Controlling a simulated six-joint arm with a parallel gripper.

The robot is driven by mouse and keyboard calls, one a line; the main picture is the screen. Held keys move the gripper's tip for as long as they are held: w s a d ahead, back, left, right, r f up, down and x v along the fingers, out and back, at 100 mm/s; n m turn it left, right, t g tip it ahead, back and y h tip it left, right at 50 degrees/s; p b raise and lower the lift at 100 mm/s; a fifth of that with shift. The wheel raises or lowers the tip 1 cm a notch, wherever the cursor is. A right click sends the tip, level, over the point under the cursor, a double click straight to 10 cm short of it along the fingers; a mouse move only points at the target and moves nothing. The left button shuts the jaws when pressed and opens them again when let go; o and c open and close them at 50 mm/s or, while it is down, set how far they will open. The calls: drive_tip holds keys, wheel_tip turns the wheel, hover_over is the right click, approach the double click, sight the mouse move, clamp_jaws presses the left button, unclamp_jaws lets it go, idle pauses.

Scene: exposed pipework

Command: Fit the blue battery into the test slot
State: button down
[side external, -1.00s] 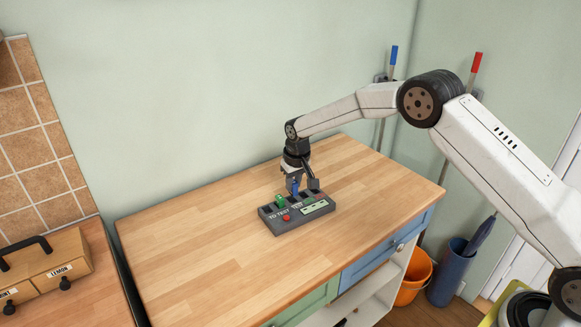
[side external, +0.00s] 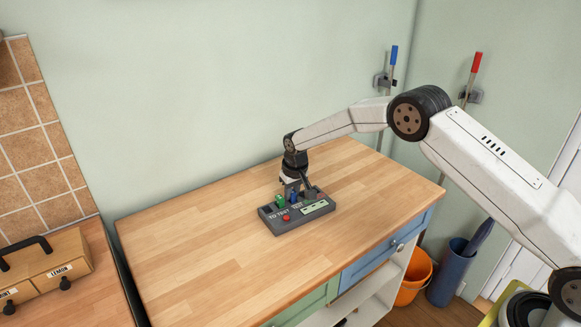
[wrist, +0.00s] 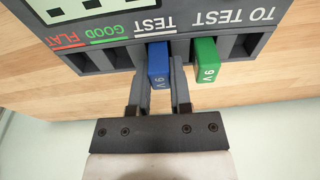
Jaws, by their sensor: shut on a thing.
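The blue battery (side external: 294,197), marked 9V, is upright between the fingers of my gripper (side external: 298,190), which is shut on it. In the wrist view the blue battery (wrist: 158,66) lines up with the slot under the word TEST, between my gripper's fingers (wrist: 162,84). Its lower end is hidden, so I cannot tell how deep it sits. The test slot is in the dark grey tester (side external: 314,214) on the wooden worktop.
A green 9V battery (wrist: 207,62) stands in a TO TEST slot, close beside my right finger in the wrist view. Empty slots lie on both sides. The tester has a red button (side external: 286,218). The worktop (side external: 200,235) around it is clear.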

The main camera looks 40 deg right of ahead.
sight(296, 203)
drive_tip(key=shift+f, duration=0.15)
drive_tip(key=c, duration=0.8)
unclamp_jaws()
drive_tip(key=shift+s+a+r, duration=0.1)
drive_tip(key=shift+s+r, duration=0.2)
drive_tip(key=shift+r, duration=1.75)
drive_tip(key=shift+s+d+r, duration=0.1)
drive_tip(key=shift+s+r, duration=0.2)
drive_tip(key=shift+r, duration=1.7)
drive_tip(key=shift+s+a+r, duration=0.1)
drive_tip(key=shift+s+r, duration=0.2)
drive_tip(key=shift+r, duration=1.75)
drive_tip(key=shift+s, duration=0.1)
drive_tip(key=shift+n+t, duration=0.4)
drive_tip(key=shift+n, duration=0.1)
drive_tip(key=s, duration=1)
drive_tip(key=s+d, duration=0.1)
drive_tip(key=s, duration=2)
drive_tip(key=shift+s+d+f, duration=0.15)
drive_tip(key=shift+s+d, duration=0.1)
drive_tip(key=shift+d, duration=0.1)
